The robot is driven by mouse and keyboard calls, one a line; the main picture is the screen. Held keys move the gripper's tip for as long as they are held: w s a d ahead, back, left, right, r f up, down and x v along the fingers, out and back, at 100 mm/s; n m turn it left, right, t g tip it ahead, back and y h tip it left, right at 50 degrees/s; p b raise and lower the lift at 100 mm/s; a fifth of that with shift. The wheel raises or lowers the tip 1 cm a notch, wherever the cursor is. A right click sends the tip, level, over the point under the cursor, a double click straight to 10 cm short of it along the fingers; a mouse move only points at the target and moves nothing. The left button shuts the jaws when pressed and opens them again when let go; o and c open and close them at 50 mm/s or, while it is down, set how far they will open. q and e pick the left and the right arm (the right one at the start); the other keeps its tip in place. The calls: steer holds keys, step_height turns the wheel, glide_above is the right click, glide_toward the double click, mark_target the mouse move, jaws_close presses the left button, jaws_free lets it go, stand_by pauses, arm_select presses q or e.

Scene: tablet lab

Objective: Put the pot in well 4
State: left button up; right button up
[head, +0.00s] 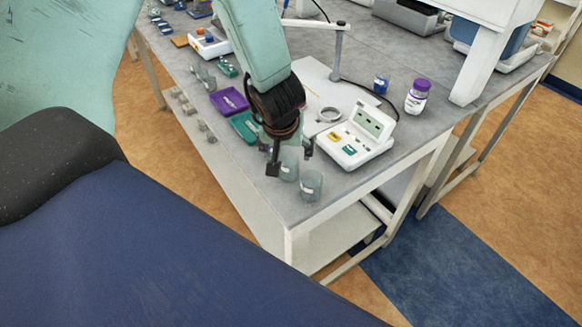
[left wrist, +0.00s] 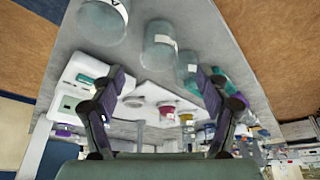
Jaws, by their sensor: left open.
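My left gripper (head: 289,160) is open and points down over the near corner of the grey table. Its two fingers stand apart in the left wrist view (left wrist: 160,82), with nothing held between them. A clear glass jar (head: 288,166) is close by the fingers, partly hidden; a second clear jar (head: 311,185) stands nearer the table corner. Jars with pale labels also show in the left wrist view (left wrist: 160,46). A blue pot (head: 381,83) and a white bottle with a purple lid (head: 416,98) stand farther back. I cannot make out a well numbered 4. My right gripper is not in view.
A white device (head: 357,137) with yellow and teal patches stands right of the gripper. A green tray (head: 243,126) and a purple tray (head: 229,101) lie to its left. A ring (head: 328,115) lies on a white sheet behind.

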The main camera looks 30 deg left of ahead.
mark_target(287, 159)
arm_select(q)
steer(key=shift+a+f, duration=0.35)
steer(key=shift+f, duration=0.35)
steer(key=shift+w+a+f, duration=0.1)
steer(key=shift+w+f, duration=0.05)
steer(key=shift+f, duration=0.15)
steer(key=f, duration=0.1)
steer(key=w+f+b, duration=0.1)
steer(key=w+f, duration=0.1)
steer(key=shift+w+f+b, duration=0.25)
steer(key=shift+f+b, duration=0.1)
steer(key=shift+f, duration=0.15)
steer(key=shift+a, duration=0.25)
steer(key=shift+s+a, duration=0.1)
steer(key=shift+s, duration=0.05)
steer(key=shift+c, duration=0.5)
steer(key=shift+d+r, duration=0.2)
steer(key=shift+d, duration=0.25)
steer(key=c, duration=0.3)
steer(key=shift+w+f, duration=0.1)
steer(key=shift+w, duration=0.1)
steer(key=shift+c, duration=1.4)
steer(key=shift+s+a, duration=0.25)
steer(key=shift+a, duration=0.05)
steer(key=c, duration=0.5)
steer(key=shift+d, duration=0.15)
steer(key=shift+c, duration=0.9)
steer(key=shift+w, duration=0.2)
